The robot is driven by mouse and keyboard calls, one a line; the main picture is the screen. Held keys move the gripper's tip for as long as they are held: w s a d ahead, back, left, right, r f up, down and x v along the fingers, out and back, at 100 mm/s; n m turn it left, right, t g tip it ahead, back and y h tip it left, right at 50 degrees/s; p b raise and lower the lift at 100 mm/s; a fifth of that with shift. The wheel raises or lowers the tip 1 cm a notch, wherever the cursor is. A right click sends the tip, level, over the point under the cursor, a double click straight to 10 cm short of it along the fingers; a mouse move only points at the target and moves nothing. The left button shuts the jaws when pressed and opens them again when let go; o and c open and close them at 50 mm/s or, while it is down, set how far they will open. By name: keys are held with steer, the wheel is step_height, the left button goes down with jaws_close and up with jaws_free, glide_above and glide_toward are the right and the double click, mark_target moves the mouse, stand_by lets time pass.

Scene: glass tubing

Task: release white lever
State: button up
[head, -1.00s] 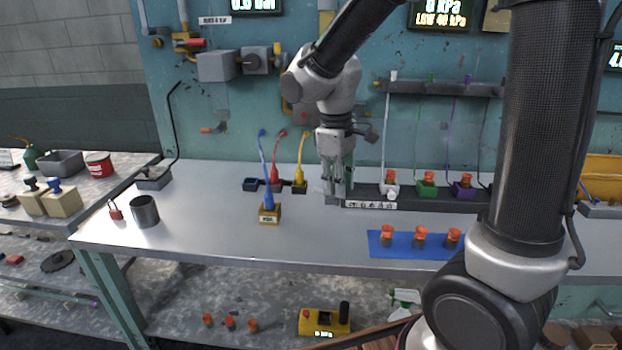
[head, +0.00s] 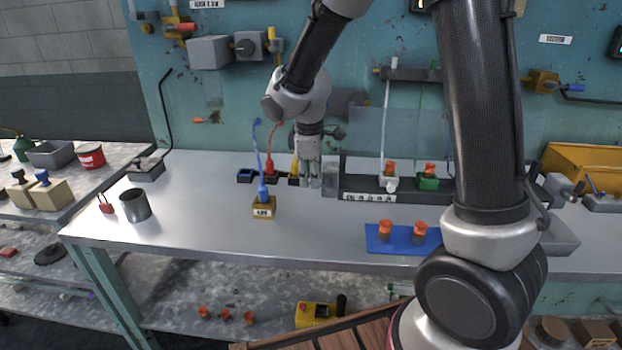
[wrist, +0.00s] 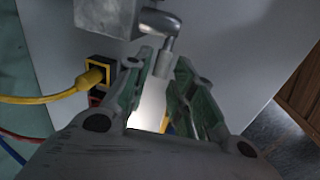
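A pale grey lever (wrist: 165,57) with a rounded joint and a short cylindrical end sticks out from a metal block (wrist: 103,16) in the wrist view. Its end sits between the two fingertips of my gripper (wrist: 163,72), with a gap visible on each side. In the head view my gripper (head: 310,180) points down just left of the grey block (head: 330,174) at the left end of the dark rack (head: 357,186). The lever cannot be made out there. A white socket (head: 389,184) with an orange-topped plug and a white tube stands on the rack.
Red and yellow tubes run to small sockets behind; the yellow plug (wrist: 93,76) is close to my left finger. A blue mat (head: 377,242) with orange-capped fittings lies in front. The front-middle table is clear.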

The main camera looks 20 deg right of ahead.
steer(key=shift+d+f, duration=0.1)
steer(key=shift+f, duration=0.55)
steer(key=shift+c, duration=0.2)
jaws_close()
steer(key=shift+w+a+f+g+h, duration=0.1)
steer(key=shift+a+f+g+h, duration=0.15)
steer(key=shift+h, duration=0.25)
steer(key=shift+w+a+f+g+h, duration=0.1)
steer(key=shift+f+g+h, duration=0.2)
steer(key=shift+h, duration=0.2)
steer(key=shift+f+h, duration=0.2)
steer(key=shift+h, duration=0.4)
steer(key=shift+o, duration=0.2)
jaws_free()
